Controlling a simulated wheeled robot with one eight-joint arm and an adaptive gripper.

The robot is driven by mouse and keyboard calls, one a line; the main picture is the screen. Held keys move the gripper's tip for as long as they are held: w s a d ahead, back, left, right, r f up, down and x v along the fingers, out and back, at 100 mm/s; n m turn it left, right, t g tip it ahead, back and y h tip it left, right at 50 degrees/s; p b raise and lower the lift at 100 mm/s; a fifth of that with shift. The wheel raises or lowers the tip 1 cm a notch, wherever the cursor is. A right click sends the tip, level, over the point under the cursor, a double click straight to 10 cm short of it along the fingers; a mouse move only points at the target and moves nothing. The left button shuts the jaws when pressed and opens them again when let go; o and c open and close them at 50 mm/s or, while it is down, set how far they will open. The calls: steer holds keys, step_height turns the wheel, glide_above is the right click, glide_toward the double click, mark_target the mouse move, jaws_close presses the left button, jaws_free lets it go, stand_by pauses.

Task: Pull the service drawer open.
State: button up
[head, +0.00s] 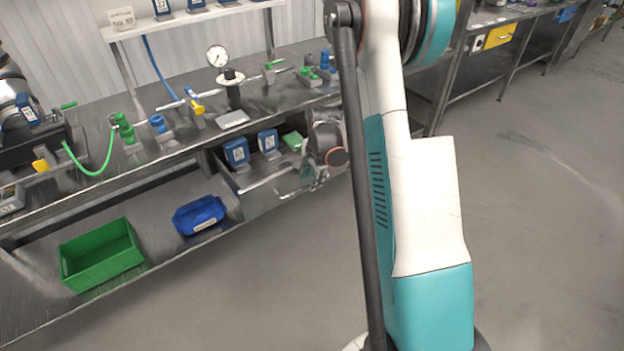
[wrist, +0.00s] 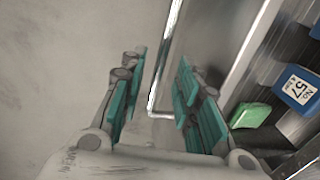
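The service drawer (head: 262,197) stands out from under the bench top in the head view, so its contents show from above. Its metal front (wrist: 236,65) runs down the right half of the wrist view. A bar handle (wrist: 167,50) sticks out from this front. My gripper (wrist: 158,92) is open, with its teal-padded fingers on either side of the handle's end. A gap shows between the bar and the left finger; contact with the right finger is unclear. In the head view my gripper (head: 309,174) is at the drawer's right end, partly hidden by my arm.
Blue boxes (head: 236,152) and a green item (wrist: 249,115) lie in the drawer. The bench top (head: 262,98) above carries valves and a gauge (head: 217,57). A green crate (head: 100,256) and a blue bin (head: 198,215) are on the lower shelf. The floor in front is clear.

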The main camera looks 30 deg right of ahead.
step_height(320, 180, up, 11)
steer(key=s, duration=0.2)
steer(key=shift+s, duration=0.15)
stand_by(0.5)
